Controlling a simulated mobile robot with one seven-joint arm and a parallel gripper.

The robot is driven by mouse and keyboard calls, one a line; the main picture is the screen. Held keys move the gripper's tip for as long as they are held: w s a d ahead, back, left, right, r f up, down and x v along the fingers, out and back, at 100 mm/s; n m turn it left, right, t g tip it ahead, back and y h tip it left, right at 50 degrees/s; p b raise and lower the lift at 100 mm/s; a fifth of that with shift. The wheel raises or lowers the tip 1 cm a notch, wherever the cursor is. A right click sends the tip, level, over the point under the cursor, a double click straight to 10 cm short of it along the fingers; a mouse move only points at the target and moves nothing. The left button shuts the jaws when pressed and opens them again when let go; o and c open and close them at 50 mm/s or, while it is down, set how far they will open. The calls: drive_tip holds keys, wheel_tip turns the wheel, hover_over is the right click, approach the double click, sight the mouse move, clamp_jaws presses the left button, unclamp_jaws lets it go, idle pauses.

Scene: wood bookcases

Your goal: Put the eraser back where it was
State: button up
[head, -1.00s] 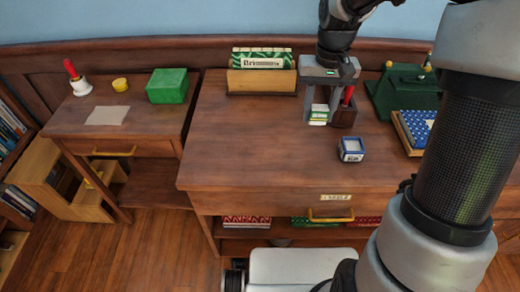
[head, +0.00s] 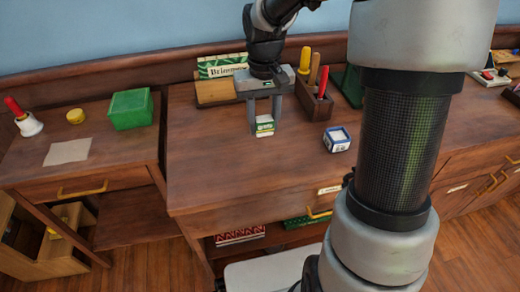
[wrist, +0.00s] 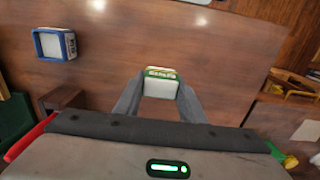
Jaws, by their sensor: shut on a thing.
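My gripper (head: 264,121) is shut on a small green-and-white block, which I take as the eraser (head: 264,127). It hangs upright between the two fingers over the large desk (head: 250,175), left of the tool holder. The wrist view also shows the eraser (wrist: 161,83) between the fingertips, with its lettered green edge facing up the picture. Whether its underside touches the desk I cannot tell. A blue-and-white block (head: 337,139) stands apart on the desk to the right and also shows in the wrist view (wrist: 54,44).
A dark holder (head: 312,104) with several handled tools stands just right of my gripper. A wooden stand with a green sign (head: 215,92) is behind. The smaller left desk holds a green box (head: 130,109), a bell (head: 27,123) and paper (head: 68,152). The desk's front middle is clear.

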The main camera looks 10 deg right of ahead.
sight(263, 154)
wheel_tip(263, 154, down, 8)
drive_tip(key=shift+b, duration=1)
drive_tip(key=shift+f, duration=0.2)
drive_tip(key=o, duration=1.1)
